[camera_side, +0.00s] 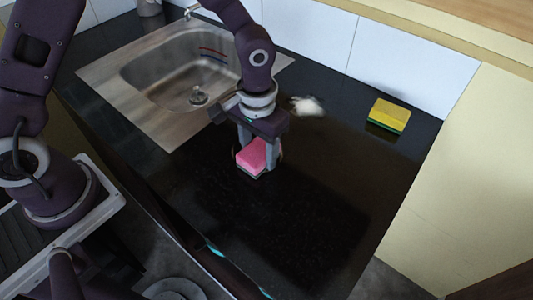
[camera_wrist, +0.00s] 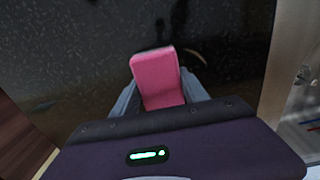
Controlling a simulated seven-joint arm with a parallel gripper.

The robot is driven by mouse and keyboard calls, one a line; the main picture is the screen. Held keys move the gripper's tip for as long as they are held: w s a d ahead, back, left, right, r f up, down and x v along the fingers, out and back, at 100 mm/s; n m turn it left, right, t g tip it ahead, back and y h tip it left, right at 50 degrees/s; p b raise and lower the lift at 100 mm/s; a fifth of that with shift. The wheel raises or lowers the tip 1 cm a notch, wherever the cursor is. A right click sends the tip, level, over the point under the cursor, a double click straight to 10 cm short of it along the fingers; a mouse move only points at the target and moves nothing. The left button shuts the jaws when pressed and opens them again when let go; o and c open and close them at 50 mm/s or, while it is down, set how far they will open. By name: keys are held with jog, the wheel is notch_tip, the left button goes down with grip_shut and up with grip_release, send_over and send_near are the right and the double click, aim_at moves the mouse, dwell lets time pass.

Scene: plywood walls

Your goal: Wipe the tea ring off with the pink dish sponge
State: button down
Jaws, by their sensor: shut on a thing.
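The pink dish sponge (camera_side: 250,155) is between the two fingers of my gripper (camera_side: 257,160), low over the black worktop (camera_side: 300,210) or on it; I cannot tell whether it touches. In the wrist view, the sponge (camera_wrist: 157,78) sits between the fingers, and my gripper (camera_wrist: 162,98) is shut on it. A faint brownish arc, likely the tea ring (camera_side: 282,153), shows just right of the sponge in the side view. In the wrist view, a faint curved mark (camera_wrist: 201,57) shows beside the sponge's far end. The sponge and fingers hide part of this mark.
A steel sink (camera_side: 165,85) is set in the worktop at the left. A white crumpled or foamy patch (camera_side: 307,106) lies behind my gripper. A yellow and green sponge (camera_side: 388,115) lies at the back right, near the tiled wall. The front right worktop is clear.

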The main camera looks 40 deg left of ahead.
aim_at(236, 144)
jog(key=shift+a, duration=3.55)
jog(key=shift+w+f, duration=0.1)
jog(key=shift+w, duration=1.2)
jog(key=shift+s+d, duration=0.1)
jog(key=shift+d, duration=4.95)
jog(key=shift+a, duration=5.05)
notch_tip(236, 144, up, 8)
jog(key=shift+r, duration=0.2)
